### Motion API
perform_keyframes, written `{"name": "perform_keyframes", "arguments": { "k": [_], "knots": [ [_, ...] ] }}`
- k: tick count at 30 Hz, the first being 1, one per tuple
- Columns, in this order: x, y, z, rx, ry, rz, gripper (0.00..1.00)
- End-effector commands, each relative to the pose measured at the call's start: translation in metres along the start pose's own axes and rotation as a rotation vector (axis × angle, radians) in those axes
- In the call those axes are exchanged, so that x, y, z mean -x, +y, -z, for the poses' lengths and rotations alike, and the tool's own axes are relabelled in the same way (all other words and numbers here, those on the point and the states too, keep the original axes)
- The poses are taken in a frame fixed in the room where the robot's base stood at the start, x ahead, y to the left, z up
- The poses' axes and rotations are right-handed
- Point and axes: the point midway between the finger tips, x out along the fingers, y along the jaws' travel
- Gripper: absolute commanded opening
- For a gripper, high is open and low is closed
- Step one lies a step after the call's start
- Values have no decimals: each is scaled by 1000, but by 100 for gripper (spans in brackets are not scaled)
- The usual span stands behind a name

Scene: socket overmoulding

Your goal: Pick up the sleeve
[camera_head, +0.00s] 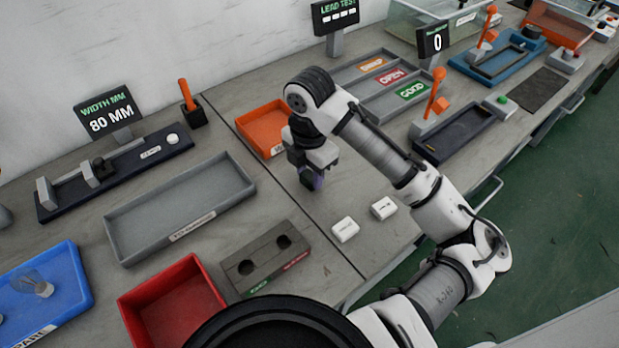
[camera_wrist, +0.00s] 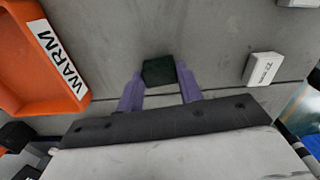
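My gripper (camera_head: 314,183) points down over the bare bench between the orange tray and two small white blocks. In the wrist view its two purple fingers (camera_wrist: 160,82) stand apart, one on each side of a small dark green-black piece (camera_wrist: 158,70). This piece is the likeliest sleeve, though no label on it shows. Its sides line up with the fingertips; whether they press on it or only flank it I cannot tell. In the head view the piece is hidden by my gripper.
An orange WARM tray (camera_wrist: 40,94) lies close at left in the wrist view. Two white labelled blocks (camera_head: 345,229) (camera_head: 383,208) lie nearby. A grey block with two holes (camera_head: 267,265), a red tray (camera_head: 150,296) and a grey tray (camera_head: 128,228) lie left. Bare bench surrounds my gripper.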

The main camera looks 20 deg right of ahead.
Motion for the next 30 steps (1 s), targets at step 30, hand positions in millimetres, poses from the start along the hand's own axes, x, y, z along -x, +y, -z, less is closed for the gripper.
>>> {"name": "perform_keyframes", "arguments": {
  "k": [30],
  "knots": [
    [121, 0, 0, 0, -7, 0, 14]
  ]
}}
